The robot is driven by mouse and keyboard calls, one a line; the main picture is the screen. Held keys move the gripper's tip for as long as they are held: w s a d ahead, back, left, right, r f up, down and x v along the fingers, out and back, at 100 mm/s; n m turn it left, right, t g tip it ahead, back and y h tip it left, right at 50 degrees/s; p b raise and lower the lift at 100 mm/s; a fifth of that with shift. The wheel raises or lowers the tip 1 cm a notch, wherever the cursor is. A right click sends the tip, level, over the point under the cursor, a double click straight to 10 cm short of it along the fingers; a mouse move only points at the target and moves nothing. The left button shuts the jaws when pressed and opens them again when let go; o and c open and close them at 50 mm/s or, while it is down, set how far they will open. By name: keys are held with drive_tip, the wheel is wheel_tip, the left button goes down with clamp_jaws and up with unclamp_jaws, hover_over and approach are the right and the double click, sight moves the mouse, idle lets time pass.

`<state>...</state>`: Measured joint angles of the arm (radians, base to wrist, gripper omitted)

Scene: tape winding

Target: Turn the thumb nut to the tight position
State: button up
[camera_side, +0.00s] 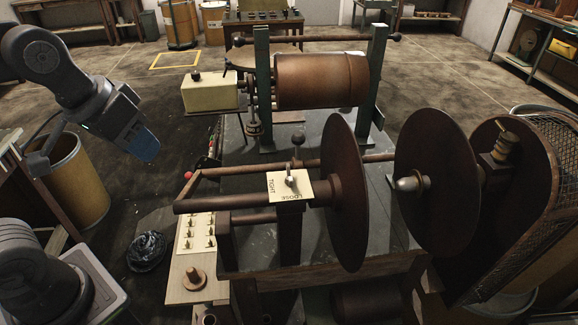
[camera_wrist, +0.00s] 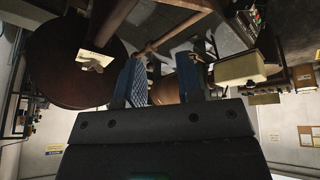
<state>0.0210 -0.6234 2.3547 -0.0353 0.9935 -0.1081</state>
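The thumb nut (camera_side: 291,179) is a small metal piece on a pale plate (camera_side: 277,190) printed TIGHT on its left side and LOOSE along its front edge. The nut's wing stands between the two words; its exact setting is too small to tell. My gripper (camera_side: 145,150) hangs at the upper left, well apart from the nut, with its blue fingers pointing down to the right. In the wrist view my gripper (camera_wrist: 160,66) is open, with nothing between its fingers. The plate (camera_wrist: 86,56) and the nut (camera_wrist: 92,65) show there to the left of the fingers.
Two large brown discs (camera_side: 347,195) (camera_side: 432,180) stand right of the plate. A copper-brown roll (camera_side: 322,81) and a cream box (camera_side: 209,92) are behind it. A switch panel (camera_side: 196,233) sits at front left.

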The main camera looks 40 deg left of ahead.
drive_tip(key=w+d+r+n+g+h, duration=0.2)
drive_tip(key=w+d+r+n+g, duration=0.3)
drive_tip(key=w, duration=0.5)
drive_tip(key=n+g, duration=0.3)
approach(289, 171)
drive_tip(key=shift+h, duration=0.4)
drive_tip(key=x, duration=0.9)
drive_tip(key=shift+a+f, duration=0.3)
clamp_jaws()
